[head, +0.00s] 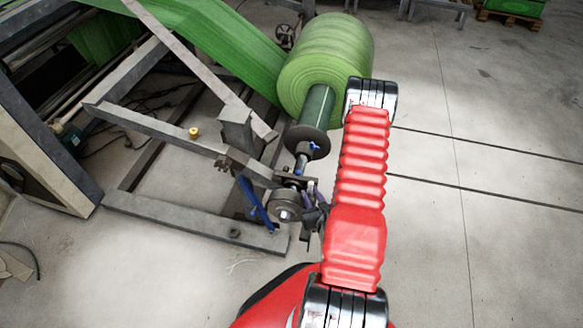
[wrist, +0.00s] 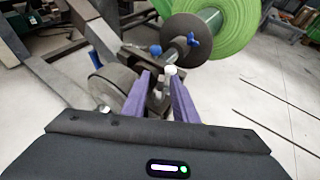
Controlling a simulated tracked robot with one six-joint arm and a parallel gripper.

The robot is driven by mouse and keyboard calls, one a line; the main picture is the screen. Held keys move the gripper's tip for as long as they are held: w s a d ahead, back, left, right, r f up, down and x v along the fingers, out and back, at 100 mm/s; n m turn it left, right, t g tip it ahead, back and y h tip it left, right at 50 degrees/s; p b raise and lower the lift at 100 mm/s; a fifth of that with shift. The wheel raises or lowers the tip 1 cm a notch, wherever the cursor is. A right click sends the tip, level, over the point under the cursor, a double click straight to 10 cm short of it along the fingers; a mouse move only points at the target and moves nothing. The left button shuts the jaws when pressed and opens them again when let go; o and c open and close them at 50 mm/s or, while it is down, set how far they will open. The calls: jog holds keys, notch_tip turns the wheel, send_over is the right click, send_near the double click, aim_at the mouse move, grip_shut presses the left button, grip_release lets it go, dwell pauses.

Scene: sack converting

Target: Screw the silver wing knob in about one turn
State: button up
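My gripper (wrist: 160,77) shows in the wrist view as two purple fingers standing apart, with a gap between them. It points at the dark metal bracket at the end of the roll shaft. A small pale, silvery knob (wrist: 171,70) shows at the tip of the right finger; I cannot tell whether it touches the finger or whether it has wings. Dark bracket parts (wrist: 157,98) show between the fingers, with no clear grip on them.
A grey round housing (head: 285,206) and a blue lever (head: 255,203) are left of my gripper. A dark disc (head: 306,141) with a blue handle (head: 315,146) and a green roll (head: 325,62) are behind. The steel frame (head: 190,222) is left; floor at right is mostly clear.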

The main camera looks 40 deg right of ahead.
jog(key=shift+d+n+t+y, duration=0.1)
jog(key=shift+n+t+y, duration=0.3)
jog(key=shift+n+y, duration=1.1)
jog(key=shift+n+y, duration=1.3)
jog(key=shift+y, duration=0.5)
jog(key=shift+n+g+y, duration=0.6)
jog(key=shift+n+y, duration=0.95)
jog(key=shift+y, duration=0.05)
jog(key=shift+n+g+y, duration=0.6)
jog(key=shift+n+y, duration=0.95)
jog(key=shift+y, duration=0.05)
jog(key=r+v, duration=0.1)
jog(key=v, duration=1.3)
jog(key=w+a+r+n+g, duration=0.4)
jog(key=a+r+n, duration=0.3)
jog(key=a+r, duration=0.2)
jog(key=w+a+r+n+g+h, duration=0.1)
jog(key=w+a+r+n+g, duration=0.4)
jog(key=a+r+n, duration=0.3)
jog(key=shift+a+r+h, duration=0.3)
jog(key=shift+a+r, duration=0.7)
jog(key=shift+r, duration=1.35)
